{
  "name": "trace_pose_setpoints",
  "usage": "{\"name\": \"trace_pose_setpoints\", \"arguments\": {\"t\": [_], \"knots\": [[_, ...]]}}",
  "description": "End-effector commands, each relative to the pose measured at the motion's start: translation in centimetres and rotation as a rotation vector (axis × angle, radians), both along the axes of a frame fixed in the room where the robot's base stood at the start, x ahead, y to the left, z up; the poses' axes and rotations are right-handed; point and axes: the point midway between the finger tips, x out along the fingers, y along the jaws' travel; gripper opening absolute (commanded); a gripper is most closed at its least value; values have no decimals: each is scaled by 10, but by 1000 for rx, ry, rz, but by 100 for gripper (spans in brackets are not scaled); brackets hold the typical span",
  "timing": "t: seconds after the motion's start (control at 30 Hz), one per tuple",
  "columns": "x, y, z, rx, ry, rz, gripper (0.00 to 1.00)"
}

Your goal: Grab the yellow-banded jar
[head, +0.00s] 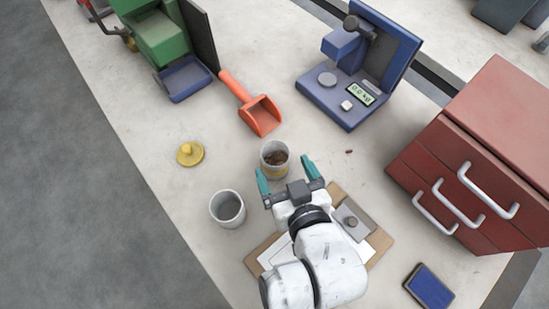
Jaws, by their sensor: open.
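The yellow-banded jar (275,171) stands upright on the bench near the middle of the head view. It is whitish, with a yellow band low on its side and brown pellets inside; no lid is on it. My gripper (287,168) is open, with its two teal fingers on the left and right of the jar's near side. I cannot tell whether either finger touches the jar. The gripper's body and arm lie just below the jar in the picture.
A grey cup (228,209) stands close to the left of my gripper. A yellow knobbed lid (190,153), an orange scoop (258,112) and a blue scale (341,108) lie beyond. A red drawer cabinet (470,170) is at right. A clipboard (378,243) lies under my arm.

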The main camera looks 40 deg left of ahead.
Motion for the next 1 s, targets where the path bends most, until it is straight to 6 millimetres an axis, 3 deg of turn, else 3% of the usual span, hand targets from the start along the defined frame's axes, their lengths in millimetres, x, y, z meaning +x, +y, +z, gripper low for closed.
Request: {"name": "trace_pose_setpoints", "arguments": {"t": [0.6, 0.93, 1.0], "knots": [[26, 59, -19, -1, 0, 0, 89], [28, 63, -22, 0, 0, -1, 89], [28, 63, -22, 0, 0, -1, 82]]}}
